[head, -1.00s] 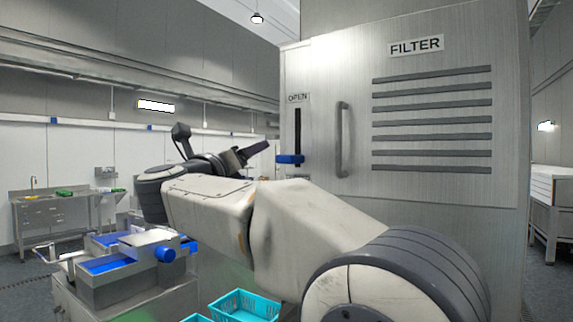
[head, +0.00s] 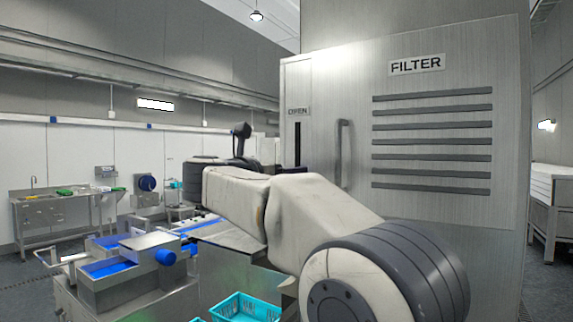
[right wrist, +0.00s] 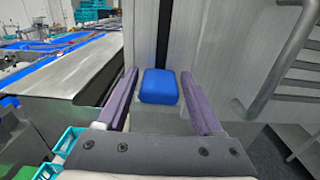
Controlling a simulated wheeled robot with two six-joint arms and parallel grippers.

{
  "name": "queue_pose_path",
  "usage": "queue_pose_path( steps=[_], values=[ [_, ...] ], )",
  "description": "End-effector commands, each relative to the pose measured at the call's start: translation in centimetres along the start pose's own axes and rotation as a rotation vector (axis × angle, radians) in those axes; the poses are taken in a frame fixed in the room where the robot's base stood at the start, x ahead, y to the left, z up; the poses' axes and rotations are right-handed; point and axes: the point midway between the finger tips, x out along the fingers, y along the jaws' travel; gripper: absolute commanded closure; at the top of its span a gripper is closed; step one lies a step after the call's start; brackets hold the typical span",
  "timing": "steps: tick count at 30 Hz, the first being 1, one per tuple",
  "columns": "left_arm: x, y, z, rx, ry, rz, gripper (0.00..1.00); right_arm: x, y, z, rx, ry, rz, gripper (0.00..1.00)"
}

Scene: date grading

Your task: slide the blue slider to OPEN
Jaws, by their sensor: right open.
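The blue slider (right wrist: 159,88) shows in the right wrist view, between the two fingers of my right gripper (right wrist: 158,76). The gripper is open, with a gap to the slider on each side. The dark slot (right wrist: 165,35) runs up from the slider. In the head view, the upper part of the slot (head: 297,143) shows under the OPEN label (head: 298,111) on the FILTER cabinet (head: 440,205). There my right arm hides the slider and the gripper. My left gripper is not in view.
A vertical bar handle (head: 343,155) stands out right of the slot, and it also shows in the right wrist view (right wrist: 285,60). Turquoise crates (head: 245,307) stand low at the front. A steel machine with blue parts (head: 110,268) stands left.

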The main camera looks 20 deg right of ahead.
Motion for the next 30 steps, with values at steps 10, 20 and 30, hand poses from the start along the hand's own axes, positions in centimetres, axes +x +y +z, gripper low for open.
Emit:
queue_pose_path(
  steps=[10, 20, 30],
  values=[
    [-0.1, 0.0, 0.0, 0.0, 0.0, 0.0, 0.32, 0.3, 0.0, -0.1, 0.0, 0.0, 0.0, 0.44],
    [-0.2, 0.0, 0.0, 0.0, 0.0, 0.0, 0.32, 0.3, 0.0, 0.1, 0.0, -0.001, 0.0, 1.0],
    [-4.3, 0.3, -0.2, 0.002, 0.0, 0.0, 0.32, 0.3, 0.1, 7.8, 0.002, -0.002, 0.0, 1.0]
  ],
)
